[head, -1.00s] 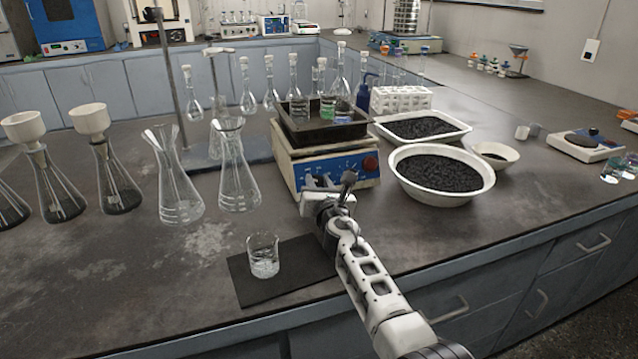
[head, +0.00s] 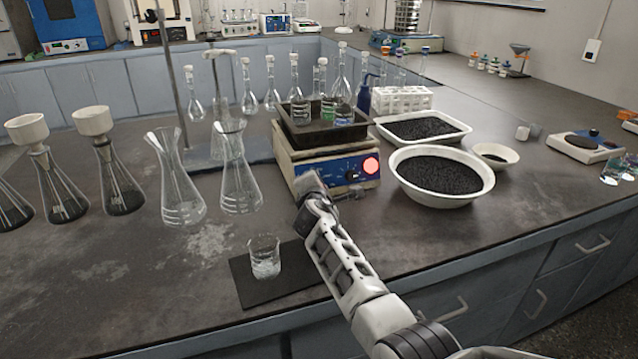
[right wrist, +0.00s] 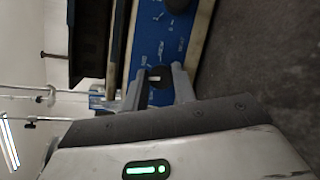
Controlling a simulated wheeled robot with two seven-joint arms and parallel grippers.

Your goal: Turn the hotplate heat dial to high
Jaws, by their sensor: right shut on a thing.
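The hotplate (head: 292,176) stands on the bench with a blue front panel (head: 334,168). A round red light (head: 371,166) glows brightly at the right of that panel. My right gripper (head: 343,189) is at the panel's lower front. In the right wrist view, my right gripper (right wrist: 157,76) has its two fingers on either side of the dark heat dial (right wrist: 160,94), shut on it. A pale pointer mark shows on the dial. The printing around it is too small and sideways to read surely. My left gripper is not in view.
A black tray (head: 293,134) with several flasks sits on top of the hotplate. A white bowl of black grains (head: 440,203) stands close on the right. A glass beaker (head: 265,258) on a dark mat (head: 250,290) and glass flasks (head: 238,180) are to the left.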

